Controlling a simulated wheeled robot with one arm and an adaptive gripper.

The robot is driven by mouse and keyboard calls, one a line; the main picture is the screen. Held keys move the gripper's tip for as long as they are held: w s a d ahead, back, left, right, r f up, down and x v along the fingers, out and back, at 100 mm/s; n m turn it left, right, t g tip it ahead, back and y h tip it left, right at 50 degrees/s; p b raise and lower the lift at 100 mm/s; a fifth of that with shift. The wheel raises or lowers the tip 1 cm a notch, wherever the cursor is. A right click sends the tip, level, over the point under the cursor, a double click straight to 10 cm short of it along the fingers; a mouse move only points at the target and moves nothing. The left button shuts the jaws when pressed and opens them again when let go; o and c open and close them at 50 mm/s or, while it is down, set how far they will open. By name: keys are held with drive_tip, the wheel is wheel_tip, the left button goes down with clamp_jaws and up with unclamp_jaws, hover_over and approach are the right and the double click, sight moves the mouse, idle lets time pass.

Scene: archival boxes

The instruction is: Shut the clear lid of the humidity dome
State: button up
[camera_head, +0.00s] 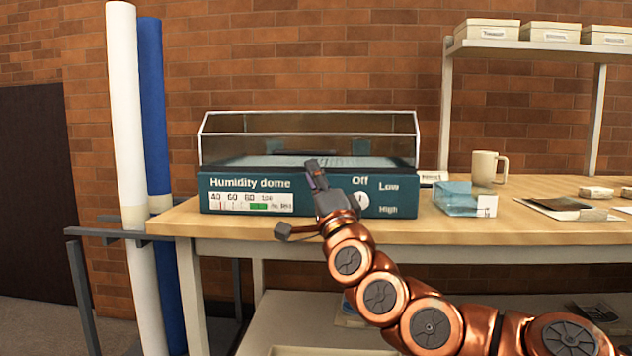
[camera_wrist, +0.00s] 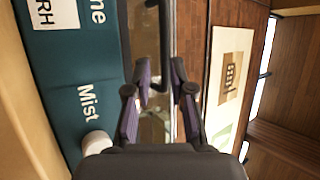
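The humidity dome has a teal base (camera_head: 245,183) and stands on the wooden table. Its clear lid (camera_head: 300,122), with pale edges, stands over the base; I cannot tell whether a gap remains at its front edge. My gripper (camera_head: 313,170) is in front of the dome, at the upper front edge of the base. In the wrist view, my gripper (camera_wrist: 160,66) is open, with purple pads apart. A dark bar handle (camera_wrist: 164,40) shows between and beyond the fingertips; contact is unclear. The teal base front (camera_wrist: 75,60) lies left of the fingers.
A blue clear-sided box (camera_head: 455,199) and a mug (camera_head: 487,168) stand right of the dome. White and blue rolls (camera_head: 127,120) stand upright at the table's left end. A shelf with labelled boxes (camera_head: 487,30) is at the back right. A white knob (camera_wrist: 97,143) is near my gripper.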

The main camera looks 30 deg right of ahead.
drive_tip(key=shift+s+a+f, duration=0.15)
drive_tip(key=shift+s+f, duration=0.2)
drive_tip(key=shift+s, duration=0.15)
idle(0.4)
drive_tip(key=a+n+g+y+p, duration=0.9)
drive_tip(key=a+n+p, duration=0.2)
drive_tip(key=a+p, duration=0.7)
drive_tip(key=s+a+f+n+g+h+p, duration=0.1)
drive_tip(key=s+a+n+g+p, duration=0.25)
drive_tip(key=s+g+p, duration=0.65)
drive_tip(key=s+d+r+g+h+p, duration=0.1)
drive_tip(key=s+r+g+p, duration=0.1)
drive_tip(key=s+p, duration=0.5)
drive_tip(key=s+d+r+n+g+h+p, duration=0.1)
drive_tip(key=s+d+r+g+p, duration=0.1)
drive_tip(key=s+r+p, duration=0.3)
drive_tip(key=s+d+r+n+g+h+p, duration=0.1)
drive_tip(key=s+d+r+g+h+p, duration=0.1)
drive_tip(key=s+p, duration=0.7)
drive_tip(key=s+r, duration=0.1)
drive_tip(key=s, duration=0.2)
drive_tip(key=shift+s+r+g+p, duration=0.2)
drive_tip(key=shift+r+g+p, duration=0.05)
drive_tip(key=shift+g+p, duration=0.15)
